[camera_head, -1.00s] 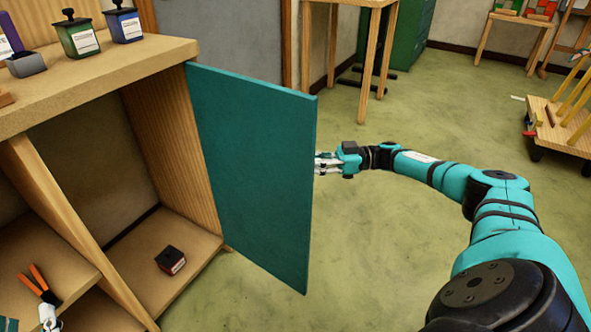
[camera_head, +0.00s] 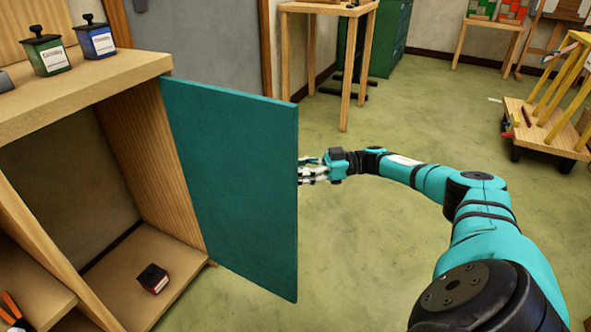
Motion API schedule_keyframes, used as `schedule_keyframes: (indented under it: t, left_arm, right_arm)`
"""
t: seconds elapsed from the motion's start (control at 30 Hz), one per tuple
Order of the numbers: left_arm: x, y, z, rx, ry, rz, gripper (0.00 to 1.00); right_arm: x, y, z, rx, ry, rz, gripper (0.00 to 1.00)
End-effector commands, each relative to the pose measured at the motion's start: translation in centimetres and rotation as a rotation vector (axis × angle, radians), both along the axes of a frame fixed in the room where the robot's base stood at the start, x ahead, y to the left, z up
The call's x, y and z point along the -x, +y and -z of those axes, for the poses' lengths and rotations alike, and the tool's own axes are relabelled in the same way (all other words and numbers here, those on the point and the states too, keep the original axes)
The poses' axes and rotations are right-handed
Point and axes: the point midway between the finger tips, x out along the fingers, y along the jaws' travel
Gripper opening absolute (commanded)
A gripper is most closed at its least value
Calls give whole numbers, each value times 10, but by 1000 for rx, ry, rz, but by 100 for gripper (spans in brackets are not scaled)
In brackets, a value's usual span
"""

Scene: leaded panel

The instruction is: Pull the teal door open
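The teal door (camera_head: 235,190) stands swung wide open on the right side of the wooden cabinet (camera_head: 158,150). Its inner face is toward me, and the compartment behind the opening is exposed. My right gripper (camera_head: 305,171) is at the door's free edge, on its far side. Its fingertips are partly hidden by the door, so I cannot tell whether they hold a handle or are apart from it. My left gripper is not in view.
A small dark red box (camera_head: 153,278) lies on the compartment floor. Green (camera_head: 48,52) and blue (camera_head: 97,38) canisters stand on the cabinet top. Orange-handled pliers (camera_head: 11,306) show at lower left. A wooden stand (camera_head: 327,8) and a cart (camera_head: 548,125) stand beyond clear green floor.

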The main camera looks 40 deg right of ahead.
Motion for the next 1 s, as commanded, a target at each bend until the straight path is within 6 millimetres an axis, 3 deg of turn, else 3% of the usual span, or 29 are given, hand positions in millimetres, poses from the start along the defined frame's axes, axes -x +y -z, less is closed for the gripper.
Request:
schedule_keyframes:
  t: [0.37,0.8,1.0]
  left_arm:
    - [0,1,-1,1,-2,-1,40]
    - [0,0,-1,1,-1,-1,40]
    - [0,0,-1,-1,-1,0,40]
  right_arm:
    - [3,-6,-2,-3,-4,1,36]
    - [52,-81,-2,-2,-5,7,36]
    - [63,-97,-2,-3,-5,4,36]
